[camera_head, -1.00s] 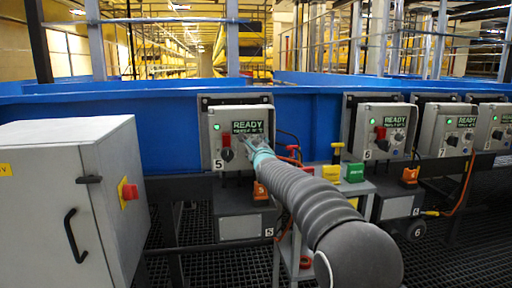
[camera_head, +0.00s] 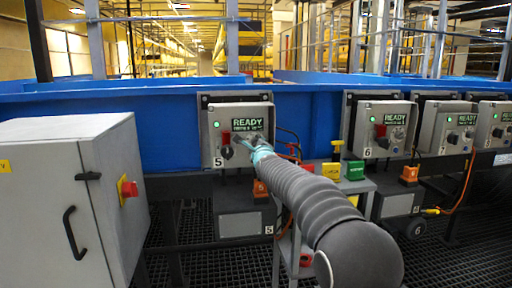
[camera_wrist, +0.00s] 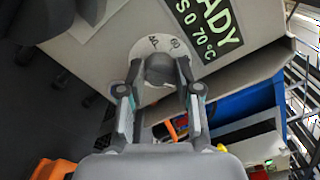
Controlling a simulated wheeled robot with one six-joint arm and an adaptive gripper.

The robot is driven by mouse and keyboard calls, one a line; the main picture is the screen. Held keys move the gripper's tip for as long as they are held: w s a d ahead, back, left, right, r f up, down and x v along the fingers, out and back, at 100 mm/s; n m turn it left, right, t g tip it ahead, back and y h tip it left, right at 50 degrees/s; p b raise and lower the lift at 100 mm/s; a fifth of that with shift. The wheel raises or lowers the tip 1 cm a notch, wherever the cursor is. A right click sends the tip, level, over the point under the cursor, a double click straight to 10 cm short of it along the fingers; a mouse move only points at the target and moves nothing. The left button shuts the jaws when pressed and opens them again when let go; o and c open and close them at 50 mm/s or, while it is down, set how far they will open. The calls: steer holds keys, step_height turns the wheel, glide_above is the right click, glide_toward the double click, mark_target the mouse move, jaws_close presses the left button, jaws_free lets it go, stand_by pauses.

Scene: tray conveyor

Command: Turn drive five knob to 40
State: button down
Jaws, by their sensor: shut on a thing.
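The drive five box (camera_head: 236,135) is a grey panel marked 5, with a green lamp, a red-and-black switch (camera_head: 226,145) and a display (camera_head: 247,124) reading READY. My gripper (camera_head: 253,144) is at the right side of this panel, below the display. In the wrist view, my gripper (camera_wrist: 160,85) has its two fingers on either side of a round grey knob (camera_wrist: 160,68), shut on it. The knob sits on a pale dial with the marks 40 and 60 showing. The display (camera_wrist: 208,25) there shows "S 0 70°C". The rest of the dial and the knob's pointer are hidden or unclear.
Similar boxes for drive 6 (camera_head: 382,130) and drive 7 (camera_head: 450,129) stand to the right. A small stand with yellow and green blocks (camera_head: 354,170) is beside my arm.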

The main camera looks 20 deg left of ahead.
steer(key=n+p, duration=0.1)
steer(key=n, duration=1.1)
steer(key=n+p, duration=0.1)
steer(key=n, duration=1.1)
steer(key=shift+f+n+p, duration=0.2)
steer(key=shift+n+p, duration=0.1)
steer(key=shift+p, duration=0.1)
steer(key=c, duration=0.8)
jaws_free()
steer(key=shift+d, duration=0.1)
steer(key=v, duration=1.2)
